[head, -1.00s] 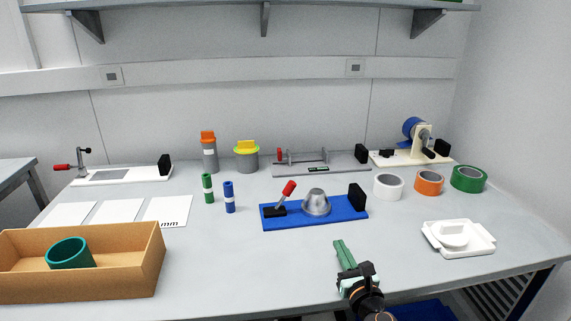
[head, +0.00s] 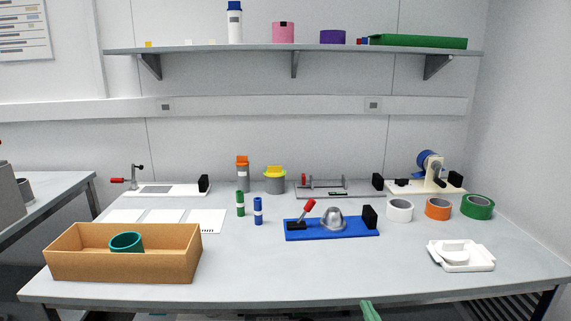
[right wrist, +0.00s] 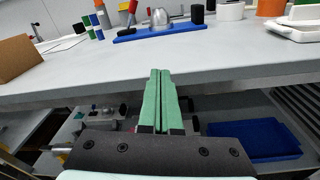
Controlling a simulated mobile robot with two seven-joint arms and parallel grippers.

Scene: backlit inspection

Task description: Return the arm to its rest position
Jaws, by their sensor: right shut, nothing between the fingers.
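My right gripper (head: 370,311) shows only its green fingertips at the bottom edge of the head view, in front of the table's front edge. In the right wrist view the two green fingers (right wrist: 161,92) lie side by side, shut with nothing between them. They point toward the table's front edge, clear of all objects. My left gripper is not in view.
The grey table (head: 300,270) is clear along its front middle. A cardboard box (head: 120,266) with a teal ring stands at left, a blue fixture (head: 330,234) mid-table, a white dish (head: 461,262) at right. A blue bin (right wrist: 255,141) lies below the table.

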